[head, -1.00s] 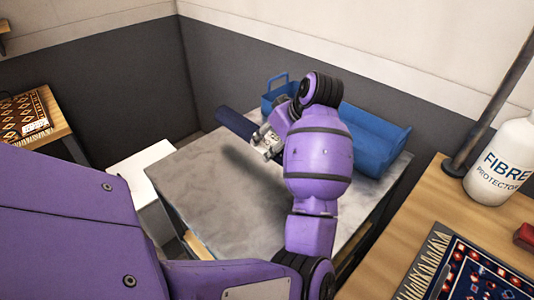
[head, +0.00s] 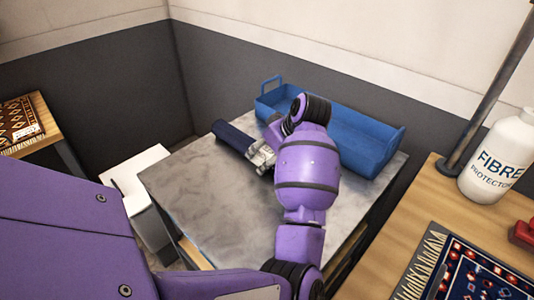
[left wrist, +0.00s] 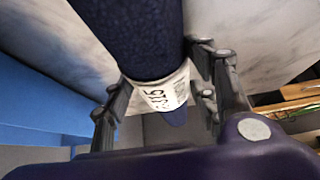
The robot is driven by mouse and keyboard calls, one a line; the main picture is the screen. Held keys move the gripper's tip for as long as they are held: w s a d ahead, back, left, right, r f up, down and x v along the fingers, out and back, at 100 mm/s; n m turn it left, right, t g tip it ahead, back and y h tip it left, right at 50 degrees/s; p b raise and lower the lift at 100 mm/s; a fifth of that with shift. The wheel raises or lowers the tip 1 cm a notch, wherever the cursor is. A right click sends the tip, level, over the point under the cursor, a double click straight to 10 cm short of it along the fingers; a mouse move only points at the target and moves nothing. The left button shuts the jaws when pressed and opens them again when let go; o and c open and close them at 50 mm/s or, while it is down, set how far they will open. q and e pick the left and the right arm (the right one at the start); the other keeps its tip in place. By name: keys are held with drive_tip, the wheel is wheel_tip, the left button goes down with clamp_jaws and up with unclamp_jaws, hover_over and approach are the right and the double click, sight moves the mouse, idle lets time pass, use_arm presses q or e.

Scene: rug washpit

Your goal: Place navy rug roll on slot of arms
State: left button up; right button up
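The navy rug roll (head: 233,137) is a dark blue cylinder. In the head view it lies low over the grey stone-like tabletop, apparently on it or just above it. My left gripper (head: 263,157) is at its near right end, with one finger on each side. In the left wrist view the roll (left wrist: 130,30) runs between the fingers (left wrist: 160,75), which close around its white printed label (left wrist: 160,92) and seem to touch it. The arm hides part of that end. No slot of arms can be made out clearly. My right gripper is out of view.
A long blue tray (head: 345,135) stands at the table's back edge. The grey tabletop (head: 205,200) is clear at the front left. A white box-like piece (head: 140,175) is left of it. A wooden bench with a white bottle (head: 497,160) and a patterned rug (head: 470,275) is right.

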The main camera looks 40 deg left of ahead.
use_arm(q)
drive_tip(key=shift+o, duration=0.5)
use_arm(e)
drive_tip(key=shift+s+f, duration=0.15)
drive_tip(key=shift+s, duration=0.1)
